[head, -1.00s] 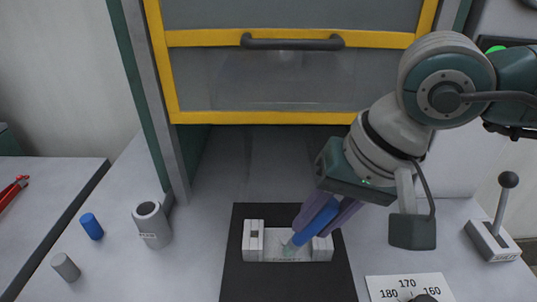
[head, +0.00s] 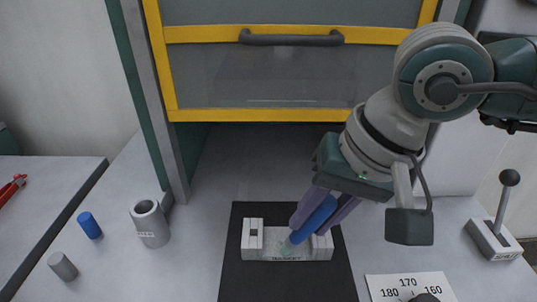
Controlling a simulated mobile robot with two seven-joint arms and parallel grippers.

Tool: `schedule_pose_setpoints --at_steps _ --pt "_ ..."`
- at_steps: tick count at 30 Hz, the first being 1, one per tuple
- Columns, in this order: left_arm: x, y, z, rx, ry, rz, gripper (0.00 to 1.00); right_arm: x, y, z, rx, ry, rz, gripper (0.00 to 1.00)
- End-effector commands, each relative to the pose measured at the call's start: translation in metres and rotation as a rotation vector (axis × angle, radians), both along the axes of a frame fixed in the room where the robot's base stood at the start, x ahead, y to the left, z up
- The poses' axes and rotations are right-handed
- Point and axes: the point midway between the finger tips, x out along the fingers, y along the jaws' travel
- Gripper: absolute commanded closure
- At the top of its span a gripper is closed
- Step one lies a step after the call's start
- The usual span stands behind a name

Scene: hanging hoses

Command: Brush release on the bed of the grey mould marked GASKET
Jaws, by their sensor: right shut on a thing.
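The grey mould (head: 253,242) sits on a black mat (head: 285,282) at the lower middle of the head view. Its front edge carries small lettering that is hard to read. My right gripper (head: 316,216) is shut on a blue-handled brush (head: 313,220), held tilted with its pale tip down at the mould's bed. The tip is at or very near the bed; contact is not clear. The purple fingers and the brush hide part of the mould's right half. My left gripper is not in view.
A yellow-framed guard (head: 290,118) with a dark handle is raised behind the mat. A lever (head: 497,232) and a dial plate (head: 408,287) are at right.

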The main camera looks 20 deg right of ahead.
Motion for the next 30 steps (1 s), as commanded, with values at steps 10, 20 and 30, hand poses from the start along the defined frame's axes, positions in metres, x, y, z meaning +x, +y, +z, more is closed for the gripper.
schedule_pose_setpoints --at_steps 10,20,30 --pt "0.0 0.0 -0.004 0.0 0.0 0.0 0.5 0.001 0.006 0.0 0.001 0.002 0.003 1.0" --pt "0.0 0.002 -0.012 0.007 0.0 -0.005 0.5 0.003 0.015 -0.001 0.001 0.001 0.003 1.0" --pt "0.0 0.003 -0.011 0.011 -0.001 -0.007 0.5 0.002 0.012 -0.001 0.0 0.002 0.002 1.0"
